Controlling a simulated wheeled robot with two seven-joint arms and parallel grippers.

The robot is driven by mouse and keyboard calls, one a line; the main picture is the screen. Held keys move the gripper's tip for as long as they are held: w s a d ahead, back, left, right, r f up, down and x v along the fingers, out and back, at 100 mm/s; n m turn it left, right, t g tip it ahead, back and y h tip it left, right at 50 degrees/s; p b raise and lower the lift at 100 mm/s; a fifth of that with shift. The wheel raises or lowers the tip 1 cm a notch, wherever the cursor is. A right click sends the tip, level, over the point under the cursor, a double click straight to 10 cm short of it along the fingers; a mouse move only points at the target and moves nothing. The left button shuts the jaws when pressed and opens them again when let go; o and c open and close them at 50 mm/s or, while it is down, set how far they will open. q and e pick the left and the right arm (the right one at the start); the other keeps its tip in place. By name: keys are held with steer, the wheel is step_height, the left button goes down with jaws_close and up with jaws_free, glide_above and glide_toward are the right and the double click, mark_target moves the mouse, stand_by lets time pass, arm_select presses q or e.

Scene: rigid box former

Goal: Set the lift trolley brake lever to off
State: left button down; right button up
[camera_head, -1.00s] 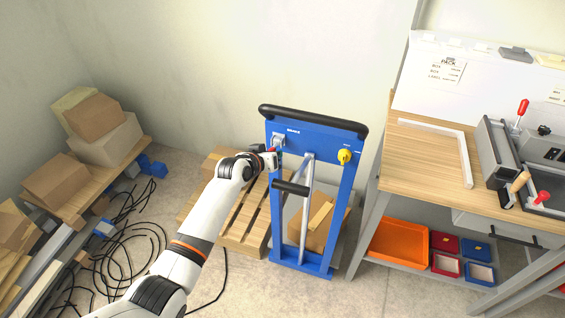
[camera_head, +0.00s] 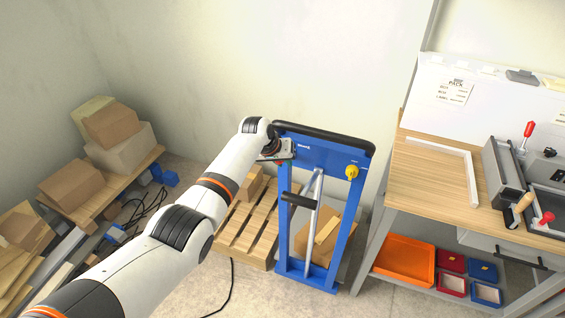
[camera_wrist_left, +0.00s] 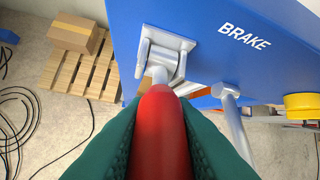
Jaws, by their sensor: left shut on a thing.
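The blue lift trolley (camera_head: 318,157) stands upright in the middle of the head view, with a black handlebar on top. In the left wrist view the brake lever's red grip (camera_wrist_left: 160,135) points toward the camera from a metal bracket (camera_wrist_left: 165,52) beside the word BRAKE. My left gripper (camera_wrist_left: 158,140) is shut on the red grip, with a green finger pad on each side. In the head view my left gripper (camera_head: 279,158) is at the trolley panel's upper left, and the lever is mostly hidden there. My right gripper is not in view.
A yellow knob (camera_head: 351,172) sits on the panel's right side. A wooden pallet (camera_head: 247,232) with a carton stands left of the trolley. A workbench (camera_head: 425,178) with trays below is at the right. Black cable lies on the floor at left.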

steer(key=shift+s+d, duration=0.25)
arm_select(q)
steer(key=c, duration=1.3)
jaws_free()
steer(key=shift+o, duration=0.2)
steer(key=shift+s+a+r, duration=0.15)
steer(key=shift+r, duration=0.35)
steer(key=v, duration=1.1)
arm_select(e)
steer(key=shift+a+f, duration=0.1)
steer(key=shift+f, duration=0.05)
